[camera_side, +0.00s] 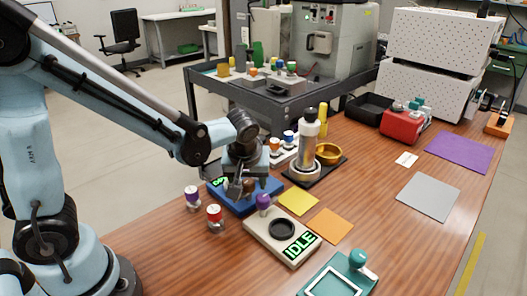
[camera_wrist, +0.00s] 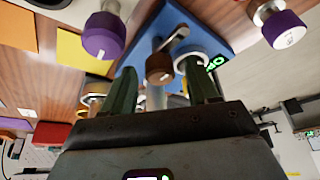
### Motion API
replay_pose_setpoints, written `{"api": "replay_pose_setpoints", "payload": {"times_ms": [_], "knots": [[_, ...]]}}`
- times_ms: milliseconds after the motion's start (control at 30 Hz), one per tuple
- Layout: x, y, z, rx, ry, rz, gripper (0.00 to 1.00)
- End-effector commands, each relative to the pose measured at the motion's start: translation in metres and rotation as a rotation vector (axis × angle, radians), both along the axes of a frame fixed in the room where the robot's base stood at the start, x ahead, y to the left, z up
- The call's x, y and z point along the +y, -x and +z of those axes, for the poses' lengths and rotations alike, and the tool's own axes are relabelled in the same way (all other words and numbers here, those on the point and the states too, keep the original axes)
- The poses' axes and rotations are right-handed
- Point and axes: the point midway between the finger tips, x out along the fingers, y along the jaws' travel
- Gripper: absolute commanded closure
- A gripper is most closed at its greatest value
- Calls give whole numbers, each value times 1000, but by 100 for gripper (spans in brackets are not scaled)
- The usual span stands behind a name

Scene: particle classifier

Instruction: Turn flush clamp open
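A blue device (camera_side: 262,199) with a green-lit display lies under my gripper on the wooden bench; it also shows in the wrist view (camera_wrist: 212,38). A brown knob (camera_wrist: 159,68) and a small metal lever (camera_wrist: 172,40) sit on it, likely the flush clamp, though I cannot be sure. My gripper (camera_side: 241,190) points down at the device. In the wrist view its two green fingers (camera_wrist: 158,76) are apart, with the brown knob showing between their tips; contact cannot be told. A white ring (camera_wrist: 193,62) shows by the right finger. The arm partly hides the device in the side view.
A dark-based stand with a metal cylinder (camera_side: 308,140) is at the right. Yellow (camera_side: 298,202) and orange (camera_side: 330,226) squares lie nearby.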

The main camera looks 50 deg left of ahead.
Motion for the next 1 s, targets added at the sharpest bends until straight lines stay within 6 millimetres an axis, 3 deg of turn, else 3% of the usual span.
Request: {"api": "replay_pose_setpoints", "payload": {"times_ms": [367, 1000], "knots": [[-3, 3, 12, 0, 0, -1, 41], [-29, 28, 96, 1, -1, -2, 41]]}}
